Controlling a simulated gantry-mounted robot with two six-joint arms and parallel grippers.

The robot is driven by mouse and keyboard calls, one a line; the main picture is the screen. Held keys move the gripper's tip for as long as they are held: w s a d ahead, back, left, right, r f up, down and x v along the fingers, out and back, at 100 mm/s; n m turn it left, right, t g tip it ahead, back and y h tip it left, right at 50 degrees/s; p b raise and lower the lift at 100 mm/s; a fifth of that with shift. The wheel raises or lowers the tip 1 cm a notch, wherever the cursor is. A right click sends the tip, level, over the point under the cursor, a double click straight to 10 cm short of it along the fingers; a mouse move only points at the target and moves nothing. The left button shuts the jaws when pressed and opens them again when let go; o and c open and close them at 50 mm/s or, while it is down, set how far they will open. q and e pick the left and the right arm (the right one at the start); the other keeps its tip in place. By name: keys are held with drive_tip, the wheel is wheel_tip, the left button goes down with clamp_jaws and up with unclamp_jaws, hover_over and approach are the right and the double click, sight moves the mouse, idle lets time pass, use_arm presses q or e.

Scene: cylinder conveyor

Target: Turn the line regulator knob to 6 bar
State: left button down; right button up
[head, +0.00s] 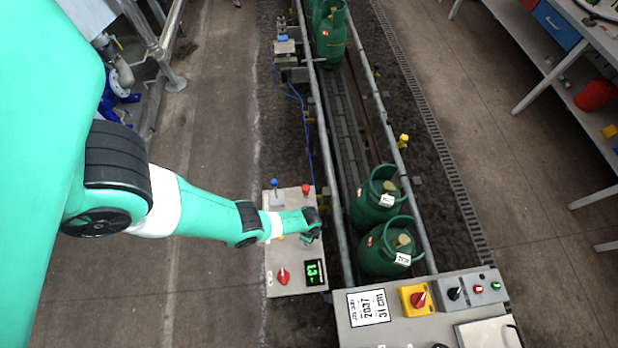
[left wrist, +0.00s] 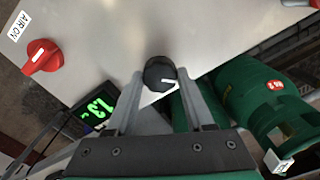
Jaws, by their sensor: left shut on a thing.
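The line regulator knob (left wrist: 159,73) is black and round with a white pointer mark. It sits on the pale control panel (left wrist: 90,25), which also shows in the head view (head: 285,205). My left gripper (left wrist: 160,78) has one finger on each side of the knob and is shut on it. In the head view my left gripper (head: 311,238) is over the panel's right edge and hides the knob. A small display (head: 315,272) with green digits is below the gripper; it seems to read about 1.3. It also shows in the left wrist view (left wrist: 97,110). My right gripper is out of view.
A red AIR ON switch (head: 283,276) is on the panel, with a blue-topped lever (head: 274,183) and a red button (head: 306,188) at its far end. Green cylinders (head: 378,205) stand on the conveyor to the right. Another control box (head: 420,305) is in front.

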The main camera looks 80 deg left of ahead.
use_arm(q)
drive_tip(key=n, duration=0.8)
drive_tip(key=shift+b, duration=0.35)
drive_tip(key=n, duration=0.3)
drive_tip(key=shift+n, duration=0.3)
drive_tip(key=n, duration=0.3)
drive_tip(key=shift+n, duration=0.4)
drive_tip(key=n, duration=1.1)
drive_tip(key=shift+n, duration=2.2)
